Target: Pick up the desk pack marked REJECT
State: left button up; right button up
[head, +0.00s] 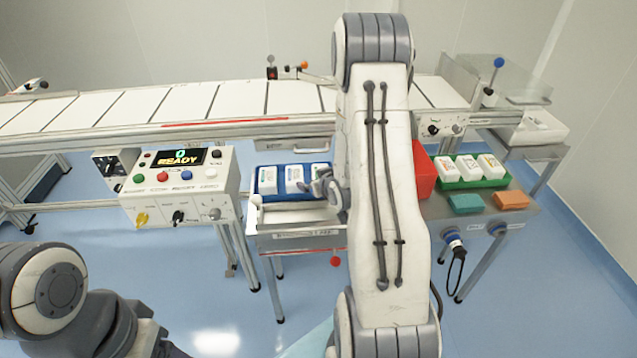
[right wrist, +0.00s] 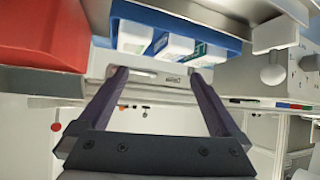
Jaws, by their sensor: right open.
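A blue tray (head: 283,194) on a small metal stand holds a row of white packs with blue labels, including a left pack (head: 268,180) and a middle pack (head: 294,176). A green tray (head: 474,183) to the right holds three white packs (head: 467,168). I cannot read REJECT on any pack. My right gripper (head: 326,188) is at the right end of the blue tray, partly hidden by my right arm. In the right wrist view it (right wrist: 157,74) is open and empty, with white packs (right wrist: 170,46) beyond the fingertips. My left gripper is out of view.
A red bin (head: 421,172) stands right of my right arm; it also shows in the right wrist view (right wrist: 45,35). A control box (head: 180,185) reading READY stands left. Teal (head: 464,203) and orange (head: 511,200) blocks lie at right. A conveyor (head: 185,103) runs behind.

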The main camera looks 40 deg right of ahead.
jog(key=shift+m+t+h, duration=0.4)
jog(key=shift+m+h, duration=0.2)
jog(key=d+f, duration=0.1)
jog(key=d, duration=0.1)
jog(key=w+d+f, duration=0.1)
jog(key=d, duration=0.1)
jog(key=w+d+f, duration=0.1)
jog(key=d, duration=0.1)
jog(key=shift+f, duration=0.4)
jog(key=shift+p+x, duration=0.3)
jog(key=shift+x, duration=2.7)
jog(key=shift+a+r, duration=0.1)
jog(key=c, duration=1.5)
